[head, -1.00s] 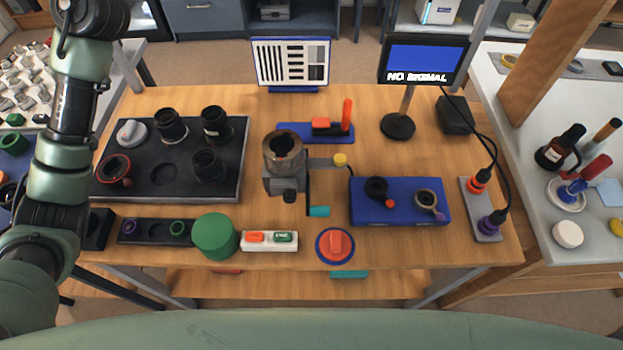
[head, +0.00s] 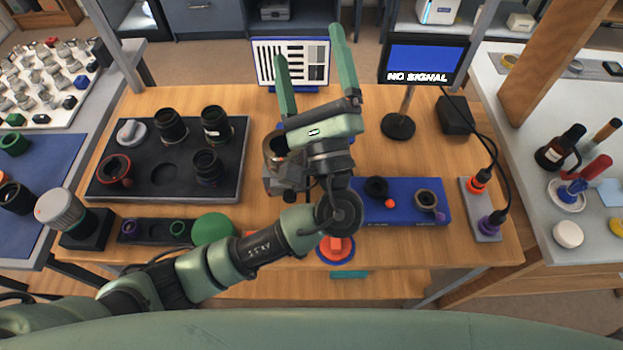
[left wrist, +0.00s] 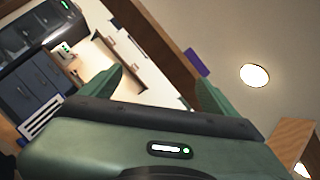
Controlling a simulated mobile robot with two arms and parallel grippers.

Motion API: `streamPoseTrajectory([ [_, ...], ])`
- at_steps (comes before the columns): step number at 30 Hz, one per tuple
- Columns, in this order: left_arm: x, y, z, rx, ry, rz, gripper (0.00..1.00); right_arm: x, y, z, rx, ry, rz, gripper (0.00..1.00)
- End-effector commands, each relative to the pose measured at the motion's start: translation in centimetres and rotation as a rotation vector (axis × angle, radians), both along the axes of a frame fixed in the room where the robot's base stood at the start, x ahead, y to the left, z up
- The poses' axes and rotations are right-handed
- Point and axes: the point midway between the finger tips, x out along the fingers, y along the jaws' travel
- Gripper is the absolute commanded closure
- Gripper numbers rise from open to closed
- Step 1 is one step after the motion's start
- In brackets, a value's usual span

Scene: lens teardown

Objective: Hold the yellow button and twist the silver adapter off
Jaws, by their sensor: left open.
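My left gripper (head: 309,50) is open and empty, raised over the middle of the table with its fingers toward the chart. Its spread fingers also show in the left wrist view (left wrist: 160,78), with nothing between them. Behind my wrist in the head view, a grey clamp stand (head: 282,178) holds an upright, hollow metal cylinder (head: 273,146), partly covered. The yellow button beside this stand is now hidden by my arm. I cannot tell which part is the silver adapter.
A black tray (head: 133,192) with several lens parts stands at left. A green round lid (head: 213,229) and an orange-topped disc (head: 336,250) are near the front edge, partly behind my arm. A monitor (head: 425,60) and a test chart (head: 291,62) stand at the back.

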Motion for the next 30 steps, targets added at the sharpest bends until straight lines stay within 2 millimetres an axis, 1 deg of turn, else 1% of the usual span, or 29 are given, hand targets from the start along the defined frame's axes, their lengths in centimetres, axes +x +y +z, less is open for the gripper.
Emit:
streamPoseTrajectory([
  [1, -1.3, -0.5, -1.9, 0.044, 0.072, 0.068, 0.10, 0.0, 0.0, 0.0, 0.000, 0.000, 0.000, 0.64],
  [3, -3.1, -0.8, -4.4, 0.120, 0.174, 0.170, 0.10, 0.0, 0.0, 0.0, 0.000, 0.000, 0.000, 0.64],
  [9, -8.2, -0.9, -10.3, 0.330, 0.495, 0.402, 0.10, 0.0, 0.0, 0.0, 0.000, 0.000, 0.000, 0.64],
  [12, -10.2, -0.7, -12.5, 0.413, 0.635, 0.474, 0.10, 0.0, 0.0, 0.0, 0.000, 0.000, 0.000, 0.64],
  [16, -11.9, -0.6, -14.2, 0.485, 0.756, 0.524, 0.10, 0.0, 0.0, 0.0, 0.000, 0.000, 0.000, 0.64],
  [19, -12.3, -0.4, -14.8, 0.511, 0.797, 0.540, 0.10, 0.0, 0.0, 0.0, 0.000, 0.000, 0.000, 0.64],
  [22, -11.8, 0.1, -14.8, 0.517, 0.805, 0.547, 0.10, 0.0, 0.0, 0.0, 0.000, 0.000, 0.000, 0.64],
  [26, -10.1, 1.3, -14.8, 0.516, 0.801, 0.547, 0.10, 0.0, 0.0, 0.0, 0.000, 0.000, 0.000, 0.64],
  [30, -7.8, 2.8, -14.8, 0.516, 0.801, 0.548, 0.10, 0.0, 0.0, 0.0, 0.000, 0.000, 0.000, 0.64],
])
